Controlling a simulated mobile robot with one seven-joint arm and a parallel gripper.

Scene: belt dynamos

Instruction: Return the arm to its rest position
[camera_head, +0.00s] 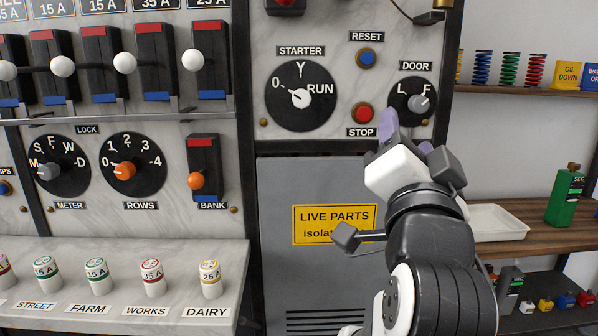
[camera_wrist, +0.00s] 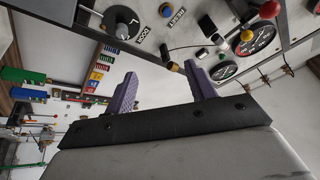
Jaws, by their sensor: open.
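My gripper (camera_head: 407,135) is raised in front of the grey panel, at the right of the head view. Its purple fingers point up and hide part of the panel below the DOOR knob (camera_head: 418,103). In the wrist view my gripper (camera_wrist: 161,70) shows two purple fingers spread apart, with nothing between them. My dark arm rises from the bottom of the head view. I cannot tell how near the fingertips are to the panel.
The STARTER dial (camera_head: 300,97), red STOP button (camera_head: 363,113) and blue RESET button (camera_head: 367,57) are left of the gripper. Labelled fuses (camera_head: 211,279) stand on the left ledge.

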